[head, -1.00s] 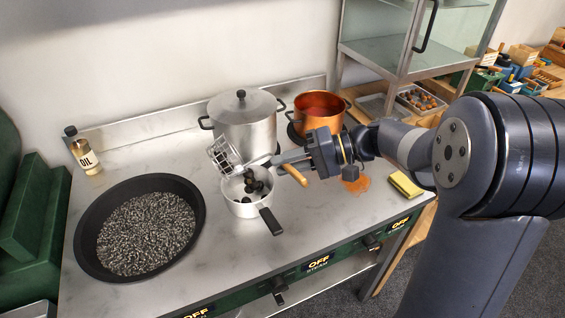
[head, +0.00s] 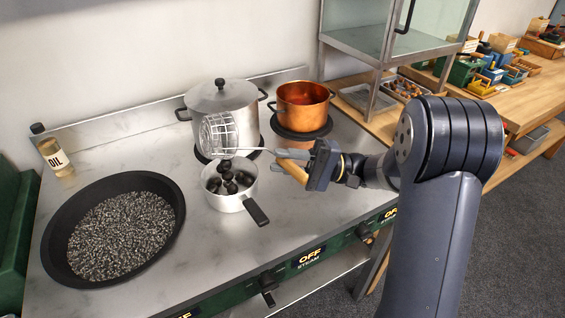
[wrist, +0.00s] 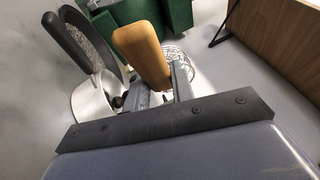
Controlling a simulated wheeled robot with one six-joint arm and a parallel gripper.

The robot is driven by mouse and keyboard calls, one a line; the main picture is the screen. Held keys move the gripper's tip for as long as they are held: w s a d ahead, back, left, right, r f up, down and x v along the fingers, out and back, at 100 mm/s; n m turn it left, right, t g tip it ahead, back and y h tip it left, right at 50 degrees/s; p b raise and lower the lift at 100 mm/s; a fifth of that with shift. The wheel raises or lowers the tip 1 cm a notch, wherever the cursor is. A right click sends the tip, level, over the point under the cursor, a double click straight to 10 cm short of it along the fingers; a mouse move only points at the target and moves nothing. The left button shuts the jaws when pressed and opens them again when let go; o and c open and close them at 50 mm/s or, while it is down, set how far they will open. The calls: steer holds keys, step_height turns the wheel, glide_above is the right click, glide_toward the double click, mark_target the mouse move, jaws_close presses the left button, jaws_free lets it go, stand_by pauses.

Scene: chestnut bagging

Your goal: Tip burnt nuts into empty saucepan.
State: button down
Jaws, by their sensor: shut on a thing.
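My gripper (head: 298,157) is shut on the wooden-handled wire skimmer, near its wooden handle (head: 293,171). The wire basket (head: 219,132) is tipped on its side above the small saucepan (head: 230,202), and no nuts show in it. Several dark burnt nuts (head: 214,185) lie in the saucepan; some show above its rim, and whether these are falling or piled is unclear. In the wrist view the wooden handle (wrist: 143,52) stands at the jaws, with the saucepan (wrist: 91,101) to the left and part of the basket (wrist: 180,52) behind.
A lidded steel pot (head: 222,103) stands behind the saucepan, with a copper pot (head: 303,103) to its right. A wide black pan (head: 57,224) of dark grains is at the left. An oil bottle (head: 55,157) stands behind it. The front middle counter is clear.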

step_height(320, 180, down, 2)
steer(key=m+y+b, duration=0.1)
steer(key=y+b, duration=0.1)
steer(key=shift+d+b, duration=0.15)
steer(key=shift+b, duration=0.25)
steer(key=shift+w+f+m+b, duration=0.15)
steer(key=shift+m+b, duration=0.25)
steer(key=shift+b, duration=1.25)
